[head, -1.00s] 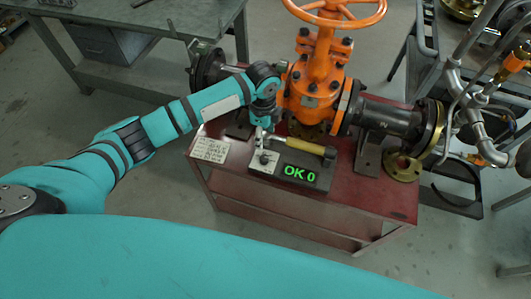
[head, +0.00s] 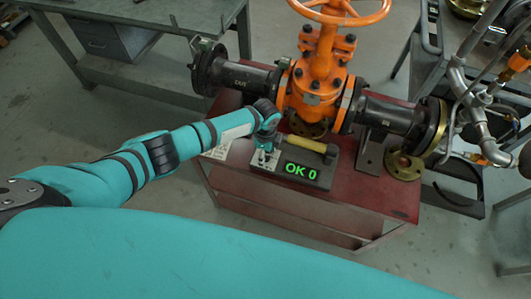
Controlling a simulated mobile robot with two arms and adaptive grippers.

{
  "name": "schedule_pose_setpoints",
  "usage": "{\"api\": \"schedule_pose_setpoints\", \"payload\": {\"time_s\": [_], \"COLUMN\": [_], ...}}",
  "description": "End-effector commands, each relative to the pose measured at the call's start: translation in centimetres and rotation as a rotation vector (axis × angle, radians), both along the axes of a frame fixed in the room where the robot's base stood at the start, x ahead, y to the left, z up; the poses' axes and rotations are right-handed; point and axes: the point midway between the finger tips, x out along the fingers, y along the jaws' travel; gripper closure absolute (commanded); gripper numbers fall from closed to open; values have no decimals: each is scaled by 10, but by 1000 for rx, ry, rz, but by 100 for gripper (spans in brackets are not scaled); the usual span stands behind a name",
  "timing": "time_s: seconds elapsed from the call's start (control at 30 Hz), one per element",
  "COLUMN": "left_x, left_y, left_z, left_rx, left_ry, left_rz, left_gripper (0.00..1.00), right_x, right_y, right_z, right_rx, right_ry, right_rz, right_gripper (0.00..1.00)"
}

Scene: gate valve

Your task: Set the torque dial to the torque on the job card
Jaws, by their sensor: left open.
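The dark tester box with a lit green display (head: 301,171) reading "OK 0" sits on the red cabinet. A wrench with a yellow handle (head: 313,145) lies along its back edge. The box's light plate, where the dial sits, is at its left end; my left gripper (head: 264,157) is over it and hides the dial, so its setting cannot be read. The left gripper is open, fingers pointing down; whether they touch the dial I cannot tell. The job card (head: 218,151) lies left of the box, mostly covered by my left arm, its print unreadable. My right gripper is not in view.
The orange gate valve (head: 314,85) with its dark flanged pipe stands just behind the box. A brass flange (head: 404,166) lies on the red cabinet (head: 370,205) at right. Grey pipework (head: 470,100) stands further right. A metal workbench (head: 150,15) is behind at left.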

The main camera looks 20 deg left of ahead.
Motion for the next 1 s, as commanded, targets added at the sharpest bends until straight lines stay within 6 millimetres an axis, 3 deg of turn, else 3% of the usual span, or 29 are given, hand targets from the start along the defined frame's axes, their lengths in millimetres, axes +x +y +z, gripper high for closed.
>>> {"api": "schedule_pose_setpoints", "payload": {"time_s": [0.07, 0.5, 1.0], "left_x": [0, 0, 0], "left_y": [0, 0, 0], "left_z": [0, 0, 2], "left_rx": [0, 0, 0], "left_ry": [0, 0, 2], "left_rz": [0, 0, 148], "left_gripper": [46, 100, 100], "right_x": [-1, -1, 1], "right_y": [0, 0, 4], "right_z": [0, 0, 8], "right_rx": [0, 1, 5], "right_ry": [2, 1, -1], "right_rz": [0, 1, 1], "right_gripper": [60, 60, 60]}}
